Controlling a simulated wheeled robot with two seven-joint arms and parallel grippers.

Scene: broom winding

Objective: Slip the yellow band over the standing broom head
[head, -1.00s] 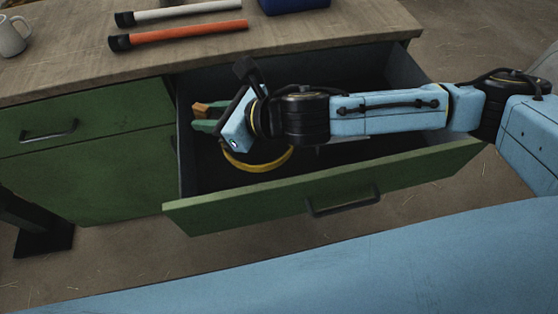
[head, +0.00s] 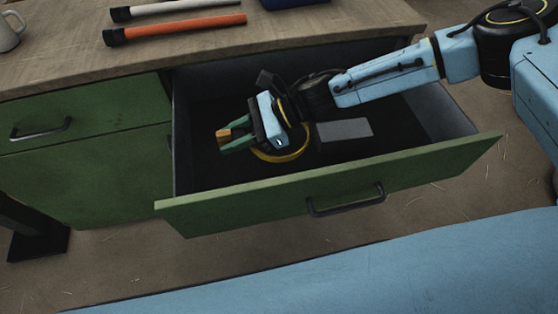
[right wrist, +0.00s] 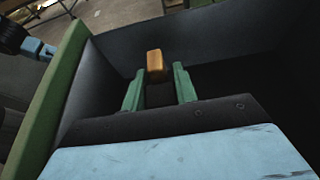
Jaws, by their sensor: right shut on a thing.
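The yellow band (head: 298,154) lies in the open drawer in the head view, partly hidden under my right gripper. My right gripper (head: 232,142) is inside the drawer with its green fingers pointing left, shut on a small orange-brown block (head: 222,136). The block also shows between the fingertips in the right wrist view (right wrist: 155,62). The fingers are not on the band. I cannot make out a standing broom head in either view.
The green drawer front (head: 240,200) and drawer walls surround the gripper. A flat grey piece (head: 344,129) lies in the drawer to its right. On the worktop are a white stick (head: 180,8), an orange stick (head: 185,27), a mug (head: 10,32) and a blue object (head: 295,2).

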